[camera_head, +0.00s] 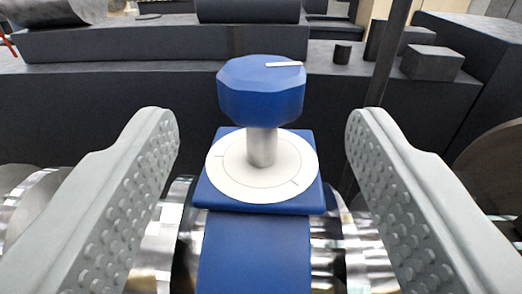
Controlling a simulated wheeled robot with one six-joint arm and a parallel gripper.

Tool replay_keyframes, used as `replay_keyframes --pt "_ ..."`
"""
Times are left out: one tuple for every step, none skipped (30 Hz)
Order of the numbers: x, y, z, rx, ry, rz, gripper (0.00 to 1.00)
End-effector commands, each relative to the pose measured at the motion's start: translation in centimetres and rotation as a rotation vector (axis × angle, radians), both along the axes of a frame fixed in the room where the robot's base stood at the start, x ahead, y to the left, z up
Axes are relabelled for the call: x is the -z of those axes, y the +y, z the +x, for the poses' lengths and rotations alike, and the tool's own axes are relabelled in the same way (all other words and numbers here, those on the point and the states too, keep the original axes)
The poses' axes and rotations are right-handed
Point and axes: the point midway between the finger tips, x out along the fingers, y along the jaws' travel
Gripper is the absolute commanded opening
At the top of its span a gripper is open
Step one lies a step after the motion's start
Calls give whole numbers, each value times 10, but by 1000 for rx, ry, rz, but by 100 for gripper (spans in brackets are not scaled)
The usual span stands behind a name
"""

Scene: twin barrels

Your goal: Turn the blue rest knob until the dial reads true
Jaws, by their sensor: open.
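The blue rest knob (261,92) stands upright in the middle of the head camera view, faceted, with a white pointer line (284,65) on its top running toward the right edge. A grey metal stem (262,147) joins it to a white round dial (232,180) with thin dark marks, on a blue base plate (314,200). My gripper (262,128) is open. Its two grey studded fingers are on either side of the knob and dial, with a clear gap on both sides, touching neither. The dial's far part is partly hidden behind the stem and knob.
A blue arm (255,250) runs toward me below the dial, over shiny metal cylinders (160,235). Dark grey blocks (120,95) lie behind the knob. A dark upright post (388,55) stands behind the right finger. A brownish round part (495,165) is at the right edge.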

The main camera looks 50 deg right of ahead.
Motion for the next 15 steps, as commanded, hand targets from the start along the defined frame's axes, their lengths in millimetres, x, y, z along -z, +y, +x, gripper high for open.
replay_keyframes --pt "-1 8 -7 -2 -1 -1 58" --pt "-1 12 -10 -2 -1 -1 58" --pt "-1 17 -15 -1 -1 -1 58" --pt "-1 20 -19 -1 -1 -1 58" --pt "-1 24 -23 -1 -1 -1 58" --pt "-1 29 -28 -2 -1 -1 58" --pt "-1 33 -32 -2 -1 -1 58" --pt "-1 37 -35 -2 -1 -1 58" --pt "0 42 -40 -2 -1 -1 58" --pt "-1 46 -44 -2 -1 0 58" --pt "-1 50 -48 -2 -2 -1 58" --pt "-1 54 -52 -2 -1 0 58" --pt "0 58 -55 -2 -1 0 58" --pt "0 61 -59 -2 -1 1 58" --pt "0 65 -63 -2 -1 0 58"
